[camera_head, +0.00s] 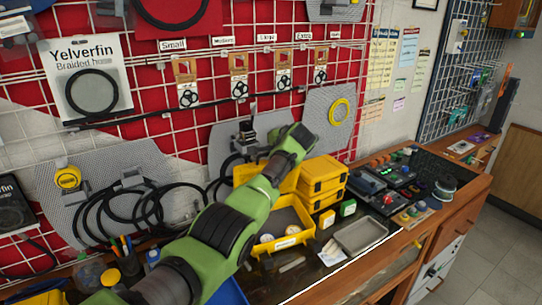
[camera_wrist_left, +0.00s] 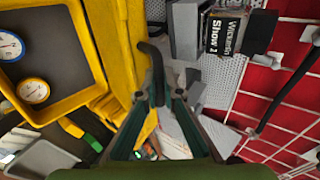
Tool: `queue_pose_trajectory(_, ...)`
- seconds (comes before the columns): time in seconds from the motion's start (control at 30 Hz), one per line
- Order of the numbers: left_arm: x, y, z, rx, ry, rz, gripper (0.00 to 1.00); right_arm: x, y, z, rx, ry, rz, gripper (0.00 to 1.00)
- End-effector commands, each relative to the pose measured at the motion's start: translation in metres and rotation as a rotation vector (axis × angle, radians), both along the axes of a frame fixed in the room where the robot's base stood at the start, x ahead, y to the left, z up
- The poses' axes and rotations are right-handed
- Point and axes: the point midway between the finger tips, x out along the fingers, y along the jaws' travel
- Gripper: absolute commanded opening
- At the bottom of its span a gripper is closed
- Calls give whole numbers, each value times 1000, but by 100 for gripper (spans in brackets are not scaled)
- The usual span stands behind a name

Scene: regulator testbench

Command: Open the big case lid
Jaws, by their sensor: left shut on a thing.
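The big yellow case (camera_head: 285,238) is open on the bench, with a dark-lined tray and round gauges inside. Its yellow lid (camera_head: 262,178) stands raised at the back of the tray, partly covered by my left arm. The lid also shows as a yellow panel in the left wrist view (camera_wrist_left: 115,45). My left gripper (camera_wrist_left: 163,92) is at the lid's edge, shut on a dark curved handle (camera_wrist_left: 152,57) that appears to belong to the lid. In the head view my green wrist hides the fingers and this contact. My right gripper is in neither view.
Small yellow cases (camera_head: 322,176) are stacked right of the big case. A grey metal tray (camera_head: 360,235) lies to the front right. A dark boxed device (camera_wrist_left: 225,32) stands near the gripper, before the red grid wall. Black hoses (camera_head: 125,210) hang at left.

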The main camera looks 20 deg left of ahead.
Motion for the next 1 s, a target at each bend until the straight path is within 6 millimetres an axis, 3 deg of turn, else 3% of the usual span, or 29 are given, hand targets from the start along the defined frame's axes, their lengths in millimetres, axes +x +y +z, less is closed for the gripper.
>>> queue_pose_trajectory(0.47, 0, 1, 0, -4, 6, 1, 0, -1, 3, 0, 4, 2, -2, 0)
queue_pose_trajectory(0.5, 0, 1, 0, -4, 6, 1, 14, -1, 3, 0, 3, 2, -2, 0)
queue_pose_trajectory(1.0, -2, -3, 4, -4, 2, 0, 14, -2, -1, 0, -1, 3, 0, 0)
